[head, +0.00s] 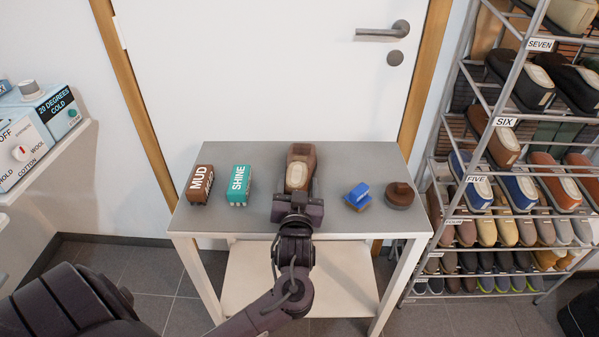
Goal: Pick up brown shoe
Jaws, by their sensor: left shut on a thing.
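The brown shoe (301,154) is over the middle of the grey table (240,155), its pale inside facing up. My left gripper (299,190) is at the near end of the shoe and is shut on it. The gripper hides part of that near end. I cannot tell whether the shoe rests on the table or is slightly above it. My right gripper is not in view.
A MUD brush (200,184) and a SHINE brush (239,185) stand left of the shoe. A blue-handled brush (358,196) and a round brown item (399,195) are right. A shoe rack (470,140) stands close on the right. A white door (280,70) is behind.

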